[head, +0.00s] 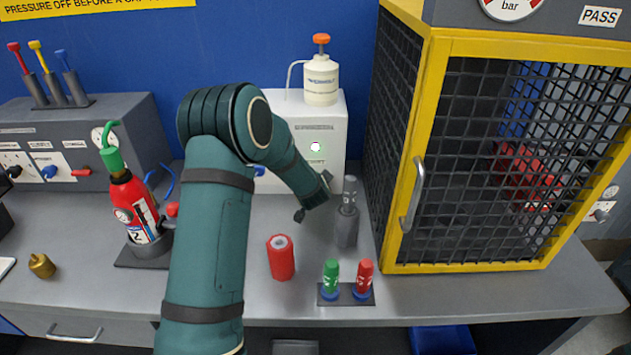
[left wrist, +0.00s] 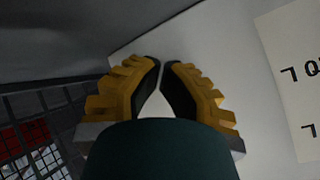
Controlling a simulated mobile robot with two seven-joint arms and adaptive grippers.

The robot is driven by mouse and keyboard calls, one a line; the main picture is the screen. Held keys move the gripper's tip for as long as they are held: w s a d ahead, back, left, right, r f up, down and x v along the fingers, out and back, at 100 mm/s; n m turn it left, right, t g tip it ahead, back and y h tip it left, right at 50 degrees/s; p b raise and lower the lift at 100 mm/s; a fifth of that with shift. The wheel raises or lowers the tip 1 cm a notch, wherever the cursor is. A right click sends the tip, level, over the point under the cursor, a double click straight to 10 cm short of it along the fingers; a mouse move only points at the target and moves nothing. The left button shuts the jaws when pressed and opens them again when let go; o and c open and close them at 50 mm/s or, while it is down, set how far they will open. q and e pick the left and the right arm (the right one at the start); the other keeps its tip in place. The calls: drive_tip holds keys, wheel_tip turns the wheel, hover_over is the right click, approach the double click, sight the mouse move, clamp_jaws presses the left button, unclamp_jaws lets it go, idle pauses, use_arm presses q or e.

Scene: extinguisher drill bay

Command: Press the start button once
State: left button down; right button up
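A white box (head: 333,112) stands at the back of the bench. Its front carries a small round pale spot (head: 315,147) between two labels, which looks like a button or lamp; I cannot read which. My left arm crosses the head view from the bottom and its wrist ends just in front of the box's lower right part; the gripper is mostly hidden there. In the left wrist view my left gripper (left wrist: 161,64) has its yellow-backed fingertips together, with nothing seen between them. A pale surface with a printed label (left wrist: 292,82) lies beyond the fingers. My right gripper is not in view.
A grey cylinder (head: 347,222) stands close right of my left wrist. A yellow-framed mesh cage (head: 415,150) is at right. A red can (head: 281,258), green and red capped pieces (head: 331,277) and an extinguisher (head: 133,205) stand on the bench. A white bottle (head: 321,80) tops the box.

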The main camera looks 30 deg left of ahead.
use_arm(q)
drive_tip(key=shift+s+d, duration=0.1)
drive_tip(key=shift+s, duration=0.05)
drive_tip(key=shift+s+d, duration=0.55)
drive_tip(key=shift+s, duration=0.3)
drive_tip(key=shift+s+d, duration=0.5)
drive_tip(key=shift+s, duration=0.4)
drive_tip(key=shift+s+d, duration=0.55)
drive_tip(key=shift+s, duration=0.3)
